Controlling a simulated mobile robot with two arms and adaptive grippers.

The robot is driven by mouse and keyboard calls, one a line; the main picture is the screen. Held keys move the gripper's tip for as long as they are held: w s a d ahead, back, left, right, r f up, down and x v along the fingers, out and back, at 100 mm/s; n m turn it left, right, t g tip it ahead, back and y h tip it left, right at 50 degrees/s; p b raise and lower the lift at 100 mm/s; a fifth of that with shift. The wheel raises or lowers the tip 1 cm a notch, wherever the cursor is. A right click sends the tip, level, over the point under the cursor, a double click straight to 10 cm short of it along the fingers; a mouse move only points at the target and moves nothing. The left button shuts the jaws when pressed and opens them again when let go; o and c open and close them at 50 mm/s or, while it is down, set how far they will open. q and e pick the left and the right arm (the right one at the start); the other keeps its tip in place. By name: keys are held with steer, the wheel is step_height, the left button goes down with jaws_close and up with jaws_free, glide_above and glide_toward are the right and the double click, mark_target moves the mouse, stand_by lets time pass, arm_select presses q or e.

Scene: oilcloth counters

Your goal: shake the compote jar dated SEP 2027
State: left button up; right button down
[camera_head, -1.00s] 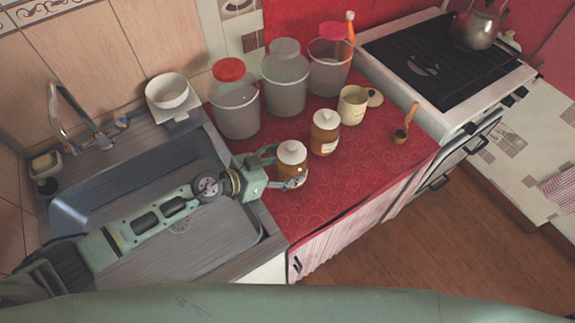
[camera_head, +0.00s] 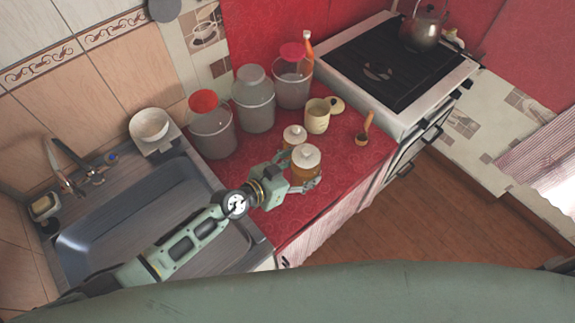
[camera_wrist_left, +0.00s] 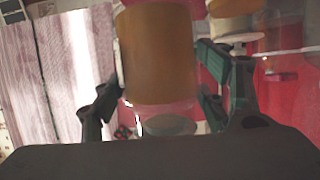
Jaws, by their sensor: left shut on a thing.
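My left gripper (camera_head: 293,172) is shut on a jar with amber-brown contents and a white lid (camera_head: 306,160), held upright over the front of the red counter. In the left wrist view the held jar (camera_wrist_left: 160,55) sits between the two fingers, and I see no date on it. A second jar with a white lid (camera_head: 294,137) stands behind it on the counter, partly hidden by the held jar; its label cannot be read now. My right gripper is not in view.
Several large translucent containers (camera_head: 254,110) stand along the wall. A cream mug (camera_head: 317,116), a round lid (camera_head: 335,104) and a small wooden-handled scoop (camera_head: 364,132) are behind the jars. The sink (camera_head: 130,215) is on the left, the stove (camera_head: 390,75) at the back right.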

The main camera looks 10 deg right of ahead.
mark_target(305, 158)
arm_select(q)
steer(key=shift+d+r, duration=0.35)
steer(key=shift+d, duration=0.1)
steer(key=shift+r+p, duration=0.35)
steer(key=shift+r, duration=2.2)
step_height(305, 158, up, 11)
steer(key=shift+r, duration=0.1)
step_height(305, 158, down, 11)
steer(key=b, duration=0.4)
